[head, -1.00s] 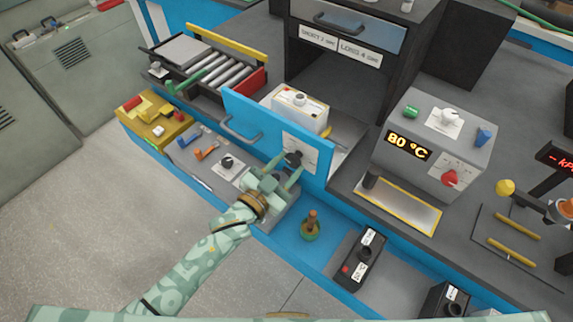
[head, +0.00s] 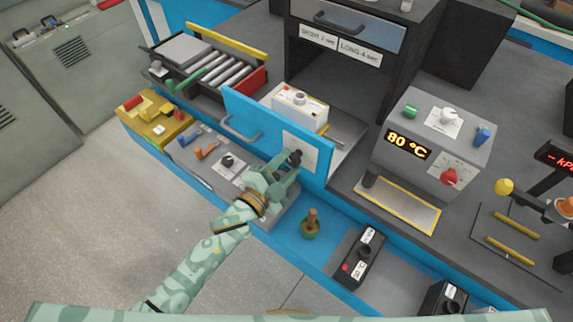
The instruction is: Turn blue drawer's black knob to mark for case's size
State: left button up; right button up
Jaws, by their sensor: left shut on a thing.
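The blue drawer (head: 262,132) stands pulled out, with a handle (head: 240,130) on its front. A white plate (head: 307,146) with marks too small to read is on the right part of that front. The black knob (head: 295,157) sits at this plate, partly covered by my fingers. My left gripper (head: 288,169) is shut on the knob. A white box with a round knob on top (head: 299,105) sits in the drawer; I cannot tell if it is the case. Two signs (head: 339,45) above the opening begin with SHORT and LONG. My right gripper is not in view.
A grey unit (head: 437,140) showing 80 °C stands to the right. A roller tray (head: 205,70) is at the back left. A brown-topped green object (head: 311,224) and a black device (head: 360,257) stand below the drawer. The floor at left is clear.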

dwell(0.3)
pick_arm(q)
jog(key=o, duration=1)
jog(key=p+v, duration=0.1)
jog(key=v, duration=1.5)
jog(key=shift+s+a, duration=0.1)
jog(key=shift+s, duration=0.05)
